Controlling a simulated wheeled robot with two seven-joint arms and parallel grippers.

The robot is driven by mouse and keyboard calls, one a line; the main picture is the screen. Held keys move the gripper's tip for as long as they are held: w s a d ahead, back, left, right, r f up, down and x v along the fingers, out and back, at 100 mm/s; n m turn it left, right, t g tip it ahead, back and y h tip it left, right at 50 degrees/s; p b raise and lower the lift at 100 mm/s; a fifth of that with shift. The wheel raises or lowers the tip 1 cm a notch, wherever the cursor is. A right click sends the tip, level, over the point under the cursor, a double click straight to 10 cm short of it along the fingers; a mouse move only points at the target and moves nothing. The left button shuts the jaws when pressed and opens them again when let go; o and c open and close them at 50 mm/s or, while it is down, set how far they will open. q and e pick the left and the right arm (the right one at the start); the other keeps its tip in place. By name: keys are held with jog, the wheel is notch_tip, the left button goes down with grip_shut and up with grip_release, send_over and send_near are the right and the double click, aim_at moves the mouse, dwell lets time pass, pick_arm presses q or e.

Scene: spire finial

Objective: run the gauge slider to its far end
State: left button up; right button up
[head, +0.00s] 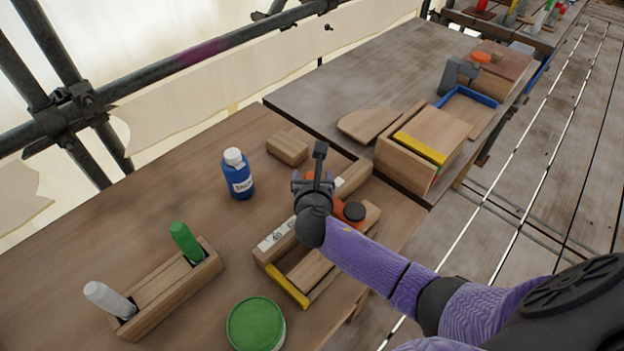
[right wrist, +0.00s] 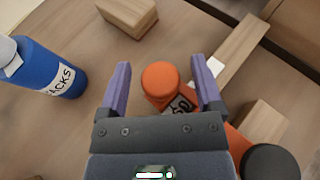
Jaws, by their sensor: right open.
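The gauge is a wooden rail (head: 355,177) with a white number scale (head: 272,240), lying slantwise on the brown table. Its orange slider (head: 350,210) sits partway along the rail, mostly hidden by my right gripper in the head view. In the right wrist view the slider shows a round orange knob (right wrist: 160,78), a small number window (right wrist: 181,106) and a black knob (right wrist: 270,163). My right gripper (head: 317,172) is open above the slider. Its fingers stand on either side of the orange knob in the wrist view, with gaps on both sides. My left gripper is not in view.
A blue bottle (head: 238,178) and a wooden block (head: 287,148) stand behind the rail. A green-lidded tin (head: 256,325) and a marker holder (head: 170,296) are nearer left. A wooden box (head: 425,150) stands right.

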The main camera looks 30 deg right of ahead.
jog(key=shift+c, duration=0.3)
grip_shut()
jog(key=w+d, duration=0.1)
jog(key=d, duration=0.2)
jog(key=w+d, duration=0.1)
jog(key=d, duration=0.3)
jog(key=w+d, duration=0.2)
jog(key=d, duration=0.2)
jog(key=shift+f, duration=0.1)
jog(key=shift+d, duration=0.4)
jog(key=shift+r, duration=0.2)
